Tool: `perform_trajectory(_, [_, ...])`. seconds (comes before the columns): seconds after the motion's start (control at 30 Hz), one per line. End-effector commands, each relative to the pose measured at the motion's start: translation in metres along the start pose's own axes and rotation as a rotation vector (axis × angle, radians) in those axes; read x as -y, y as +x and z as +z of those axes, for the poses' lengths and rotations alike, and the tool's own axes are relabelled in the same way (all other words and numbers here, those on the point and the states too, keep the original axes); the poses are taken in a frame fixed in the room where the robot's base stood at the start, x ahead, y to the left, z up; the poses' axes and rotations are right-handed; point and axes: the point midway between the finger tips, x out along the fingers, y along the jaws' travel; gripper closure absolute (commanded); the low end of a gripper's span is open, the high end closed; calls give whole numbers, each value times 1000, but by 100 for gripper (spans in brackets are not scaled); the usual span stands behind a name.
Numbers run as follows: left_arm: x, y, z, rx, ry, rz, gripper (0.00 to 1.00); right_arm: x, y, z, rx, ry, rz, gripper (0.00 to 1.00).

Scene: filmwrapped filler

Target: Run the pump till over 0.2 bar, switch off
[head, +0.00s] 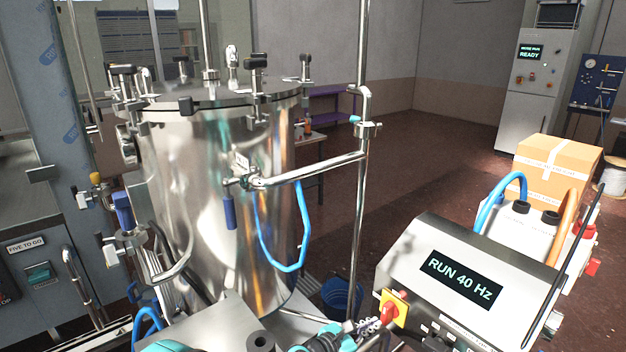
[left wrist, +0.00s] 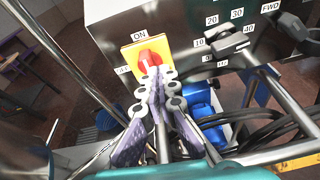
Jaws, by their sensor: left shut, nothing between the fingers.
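The grey control box (head: 455,285) at the lower right has a dark display (head: 460,280) reading "RUN 40 Hz". Its red rotary switch (head: 393,308) sits on a yellow plate. In the left wrist view the switch (left wrist: 149,60) stands below the word ON, and a black dial (left wrist: 228,43) with a scale of numbers is to its right. My left gripper (head: 372,328) is shut and empty, with its fingertips (left wrist: 155,84) just below the switch; I cannot tell whether they touch it. No pressure reading is legible. My right gripper is not in view.
A large steel vessel (head: 205,190) with a clamped lid stands at the left. A steel pole (head: 357,210) rises between it and the box. Behind the box are a white canister (head: 520,230) with blue and orange hoses and a carton (head: 556,165). Black cables (left wrist: 270,130) run below the dial.

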Motion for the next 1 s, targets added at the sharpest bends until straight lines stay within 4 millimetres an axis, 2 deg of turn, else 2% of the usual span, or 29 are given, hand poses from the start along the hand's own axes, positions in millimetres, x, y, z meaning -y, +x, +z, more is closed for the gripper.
perform_trajectory(0.27, [4, 17, 0, 22, -85, -8, 100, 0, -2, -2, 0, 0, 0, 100])
perform_trajectory(0.5, [4, 47, 9, 21, -82, -8, 100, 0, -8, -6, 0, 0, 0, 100])
perform_trajectory(0.7, [4, 67, 13, 20, -80, -8, 100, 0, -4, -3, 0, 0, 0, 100])
perform_trajectory(1.0, [3, 76, 16, 21, -81, -6, 100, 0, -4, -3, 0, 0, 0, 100])
